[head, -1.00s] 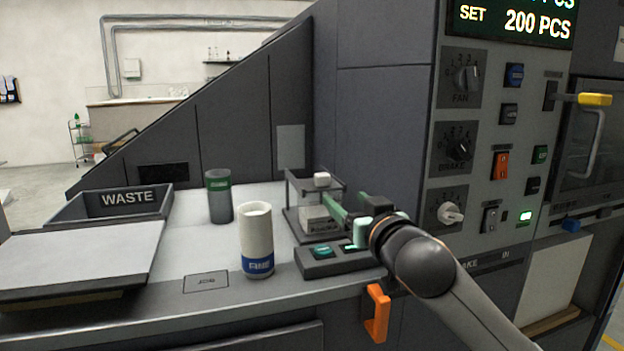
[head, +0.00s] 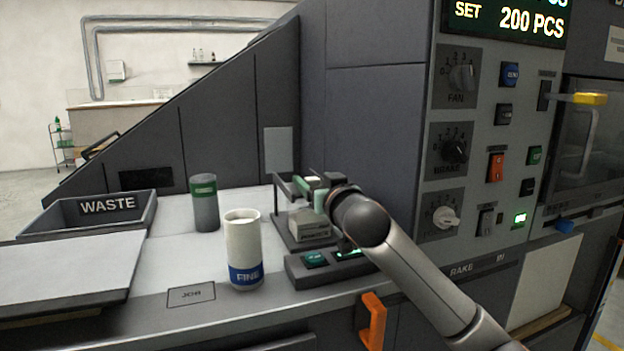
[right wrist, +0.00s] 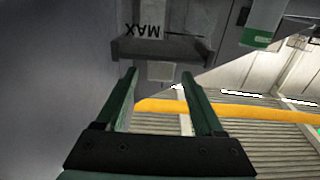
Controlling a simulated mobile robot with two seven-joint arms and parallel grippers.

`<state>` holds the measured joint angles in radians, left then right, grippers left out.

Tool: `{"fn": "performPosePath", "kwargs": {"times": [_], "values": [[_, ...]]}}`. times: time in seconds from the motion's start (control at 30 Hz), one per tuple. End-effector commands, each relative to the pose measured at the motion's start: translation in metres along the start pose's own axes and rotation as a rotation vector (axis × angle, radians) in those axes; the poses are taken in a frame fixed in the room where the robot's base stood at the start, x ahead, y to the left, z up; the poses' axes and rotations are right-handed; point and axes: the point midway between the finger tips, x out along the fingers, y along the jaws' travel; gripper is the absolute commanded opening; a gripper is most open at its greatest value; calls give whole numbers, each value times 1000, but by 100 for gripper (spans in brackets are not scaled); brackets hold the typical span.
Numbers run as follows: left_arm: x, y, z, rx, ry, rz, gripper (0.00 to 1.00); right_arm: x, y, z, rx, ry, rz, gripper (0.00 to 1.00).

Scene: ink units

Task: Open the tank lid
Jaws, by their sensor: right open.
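A small dark-framed box (head: 296,243), which looks like the tank, stands on the counter in the head view, with a pale block low inside it. A pale knob (head: 313,181) sits at its top. In the right wrist view a dark bar (right wrist: 125,48) crosses the top, below a MAX mark, and the pale knob (right wrist: 162,70) shows under it. My right gripper (head: 309,190) is at the box's top, its green fingers partly hidden by my wrist. It is open, with the knob between its fingertips; contact cannot be told. My left gripper is out of view.
A button panel (head: 308,270) lies in front. The waste tray (head: 150,212) is further left. The tall control panel (head: 437,180) rises at the right.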

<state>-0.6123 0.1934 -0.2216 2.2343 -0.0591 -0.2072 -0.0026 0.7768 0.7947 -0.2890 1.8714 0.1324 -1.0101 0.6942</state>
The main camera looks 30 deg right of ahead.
Motion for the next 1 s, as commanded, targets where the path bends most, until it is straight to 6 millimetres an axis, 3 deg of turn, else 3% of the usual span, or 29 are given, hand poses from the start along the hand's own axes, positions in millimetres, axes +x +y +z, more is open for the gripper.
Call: {"fn": "performPosePath", "kwargs": {"times": [0.2, 0.57, 1.0], "values": [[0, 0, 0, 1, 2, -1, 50, 17, 0, 0, -1, 1, 0, 70], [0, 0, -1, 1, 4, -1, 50, 20, 0, 0, -1, 1, -1, 69], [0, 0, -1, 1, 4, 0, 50, 20, 0, 0, -1, 0, 0, 19]]}}
